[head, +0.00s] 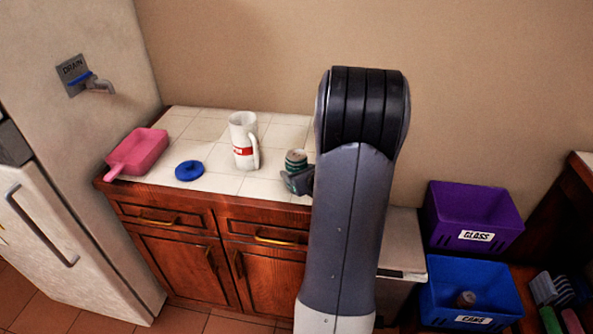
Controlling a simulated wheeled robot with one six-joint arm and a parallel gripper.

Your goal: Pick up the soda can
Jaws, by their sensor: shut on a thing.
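The soda can (296,159) is green with a pale band and stands upright over the right end of the white tiled counter, left of my arm. I cannot tell whether its base touches the tiles. My gripper (299,180) is shut on the soda can, low on its body. My arm hides most of the gripper and the area to the right of the can.
A blue round lid (189,171) and a pink dustpan-like item (138,153) lie further left on the counter (210,128). Purple "GLASS" (470,237) and blue "CANS" (440,314) bins stand at right.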

